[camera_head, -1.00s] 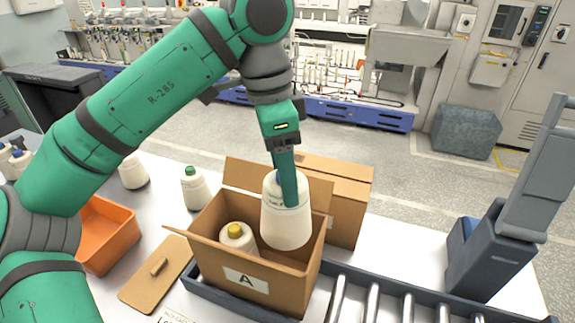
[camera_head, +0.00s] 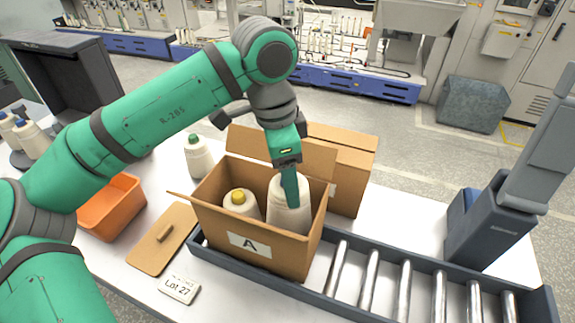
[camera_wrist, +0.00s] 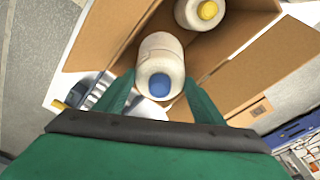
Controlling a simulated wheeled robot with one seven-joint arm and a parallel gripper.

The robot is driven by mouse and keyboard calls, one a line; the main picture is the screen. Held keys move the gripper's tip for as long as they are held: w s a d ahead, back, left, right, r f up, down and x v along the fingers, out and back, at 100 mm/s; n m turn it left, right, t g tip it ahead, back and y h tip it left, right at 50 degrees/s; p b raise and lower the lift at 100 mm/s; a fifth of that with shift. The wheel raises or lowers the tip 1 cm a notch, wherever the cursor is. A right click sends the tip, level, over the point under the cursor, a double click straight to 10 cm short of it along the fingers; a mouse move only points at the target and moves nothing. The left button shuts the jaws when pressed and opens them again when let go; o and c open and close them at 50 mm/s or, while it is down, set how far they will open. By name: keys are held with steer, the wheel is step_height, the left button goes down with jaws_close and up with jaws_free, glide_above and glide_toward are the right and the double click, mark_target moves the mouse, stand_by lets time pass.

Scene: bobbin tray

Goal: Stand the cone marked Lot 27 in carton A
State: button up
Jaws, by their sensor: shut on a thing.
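My gripper (camera_head: 289,186) is shut on a white cone (camera_head: 288,212), which is upright inside the right half of carton A (camera_head: 222,241). In the wrist view the held cone (camera_wrist: 160,62) shows a blue tip between my two green fingers. Its lower part is hidden by the carton's front wall, so I cannot tell if it touches the floor. Any lot marking on it is not readable now. A second cone with a yellow tip (camera_head: 240,203) stands in the left half of the carton, apart from the held one. A card reading Lot 27 (camera_head: 179,288) lies on the table.
The carton stands with flaps open on a roller conveyor (camera_head: 372,277). Another cardboard box (camera_head: 350,180) is close behind it. A green-tipped cone (camera_head: 198,158), an orange bin (camera_head: 113,208) and a brown lidded board (camera_head: 163,238) are to the left. A dark post-like device (camera_head: 490,238) stands at right.

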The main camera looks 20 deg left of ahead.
steer(key=shift+f, duration=5.35)
steer(key=o, duration=1.8)
steer(key=r, duration=0.7)
steer(key=a+r, duration=0.1)
steer(key=r, duration=0.2)
steer(key=shift+s+r, duration=0.35)
steer(key=shift+f, duration=0.1)
steer(key=f, duration=0.7)
steer(key=d+f, duration=0.1)
steer(key=f, duration=0.2)
steer(key=shift+w+f, duration=0.35)
step_height(320, 180, up, 2)
steer(key=shift+r, duration=0.45)
